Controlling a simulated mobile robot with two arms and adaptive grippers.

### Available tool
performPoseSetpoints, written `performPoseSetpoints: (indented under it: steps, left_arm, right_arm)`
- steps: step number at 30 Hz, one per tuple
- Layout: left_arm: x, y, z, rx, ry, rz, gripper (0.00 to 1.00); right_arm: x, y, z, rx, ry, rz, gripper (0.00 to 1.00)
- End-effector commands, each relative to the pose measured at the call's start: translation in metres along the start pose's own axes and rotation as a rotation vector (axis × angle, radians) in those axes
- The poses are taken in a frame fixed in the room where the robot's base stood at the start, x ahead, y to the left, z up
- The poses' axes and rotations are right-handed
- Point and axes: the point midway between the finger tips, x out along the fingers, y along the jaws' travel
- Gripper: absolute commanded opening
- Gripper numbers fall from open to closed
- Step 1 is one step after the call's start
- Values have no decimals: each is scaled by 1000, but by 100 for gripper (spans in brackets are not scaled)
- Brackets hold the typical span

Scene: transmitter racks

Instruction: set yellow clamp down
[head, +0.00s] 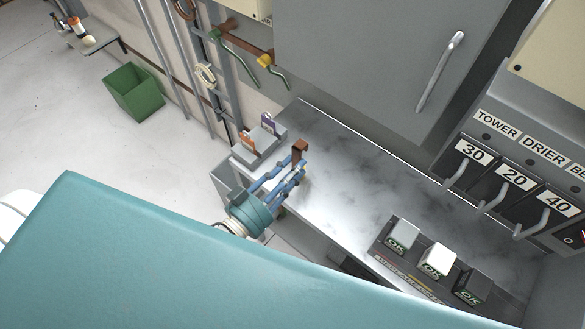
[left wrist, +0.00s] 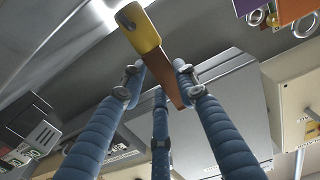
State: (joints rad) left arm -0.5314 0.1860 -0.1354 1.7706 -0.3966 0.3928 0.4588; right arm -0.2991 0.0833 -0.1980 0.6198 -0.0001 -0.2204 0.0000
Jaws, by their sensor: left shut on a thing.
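My left gripper (head: 290,174), with blue segmented fingers, is shut on the yellow clamp (head: 300,147) over the left part of the grey counter (head: 345,175). In the head view mostly the clamp's brown part shows, with a small bit of yellow between the fingers. My right gripper is not in view.
A small grey stand with an orange tag (head: 248,142) and a purple tag (head: 268,124) is at the counter's left end. A tray of OK blocks (head: 437,261) sits at the right, below levers (head: 490,198). A cabinet door (head: 385,60) rises behind. The counter's middle is clear.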

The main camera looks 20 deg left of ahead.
Motion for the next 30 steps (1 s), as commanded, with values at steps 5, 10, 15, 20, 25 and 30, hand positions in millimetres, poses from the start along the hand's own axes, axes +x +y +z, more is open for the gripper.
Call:
performPoseSetpoints:
  steps: [5, 10, 15, 20, 25, 30]
  left_arm:
    - [0, 0, 1, 0, 2, 0, 0]
    - [0, 0, 3, -1, -1, 0, 49]
    - [0, 0, 3, 0, -2, 0, 49]
    - [0, 0, 0, 0, -1, 0, 49]
    - [-21, 0, 4, -1, -7, 0, 49]
    - [-59, 0, 4, -1, -7, 0, 49]
  right_arm:
    - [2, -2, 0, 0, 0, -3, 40]
    - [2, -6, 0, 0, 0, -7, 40]
    - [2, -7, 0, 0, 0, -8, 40]
    - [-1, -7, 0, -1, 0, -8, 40]
    - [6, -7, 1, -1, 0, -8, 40]
    - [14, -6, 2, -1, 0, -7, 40]
